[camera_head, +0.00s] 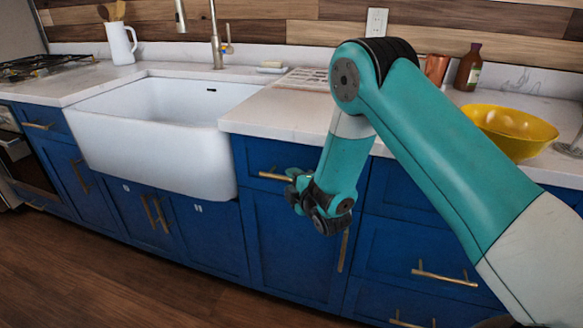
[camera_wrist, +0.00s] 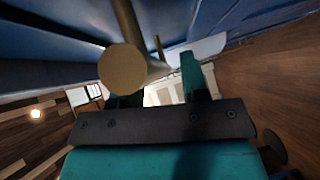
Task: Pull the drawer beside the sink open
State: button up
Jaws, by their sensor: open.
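The blue drawer (camera_head: 248,156) just right of the sink is shut under the white counter, with a brass bar handle (camera_head: 272,176). My gripper (camera_head: 300,190) is in front of the drawer at the right end of that handle. In the wrist view, the brass handle (camera_wrist: 123,68) shows end-on and close, by the left finger, and partly hides it. My gripper (camera_wrist: 160,88) is open there, its right finger plain to see. I cannot tell whether the bar lies between the fingers or touches one. The white sink (camera_head: 150,145) is left of the drawer.
A cabinet door with an upright brass handle (camera_head: 343,251) is below the drawer. More drawers with a brass handle (camera_head: 444,277) are to the right. A yellow bowl (camera_head: 510,130) and a brown bottle (camera_head: 468,68) stand on the counter. The wooden floor (camera_head: 130,285) in front is clear.

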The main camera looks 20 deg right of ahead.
jog(key=shift+w+f+p, duration=0.1)
jog(key=shift+w+p, duration=0.3)
jog(key=shift+p, duration=0.05)
